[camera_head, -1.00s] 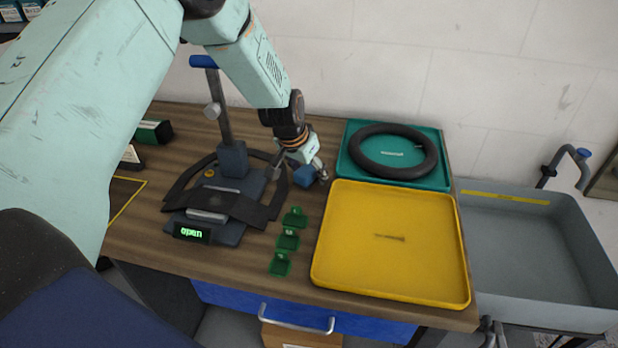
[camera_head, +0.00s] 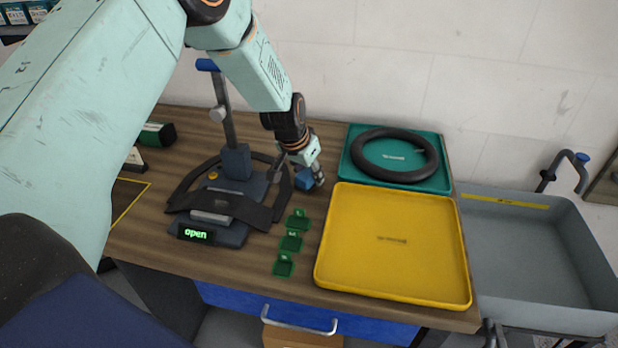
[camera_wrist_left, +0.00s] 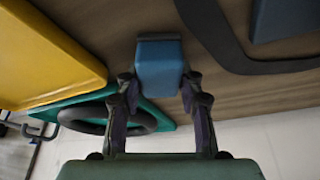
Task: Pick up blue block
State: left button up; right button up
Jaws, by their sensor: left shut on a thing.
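The blue block (camera_head: 304,181) is at my left gripper (camera_head: 302,178) in the head view, over the wooden bench between the black-strapped device and the trays. In the left wrist view the blue block (camera_wrist_left: 158,66) sits between the two fingertips of my left gripper (camera_wrist_left: 158,84). The fingers are shut on its sides. I cannot tell whether the block touches the bench. My right gripper is not in view.
A yellow tray (camera_head: 335,262) lies right of the block. A teal tray (camera_head: 447,184) holding a black ring (camera_head: 375,176) is behind it. A clamp device (camera_head: 238,162) with an "open" display stands left. A grey bin (camera_head: 545,245) is far right.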

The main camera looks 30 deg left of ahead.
aim_at(308, 171)
pick_arm(q)
jog(key=shift+w+f, duration=0.1)
jog(key=shift+w, duration=0.15)
notch_tip(308, 171, up, 10)
jog(key=shift+s+f+p, duration=0.1)
jog(key=shift+f+p, duration=0.05)
jog(key=shift+p, duration=0.45)
jog(key=shift+s+r, duration=0.2)
jog(key=shift+r, duration=0.05)
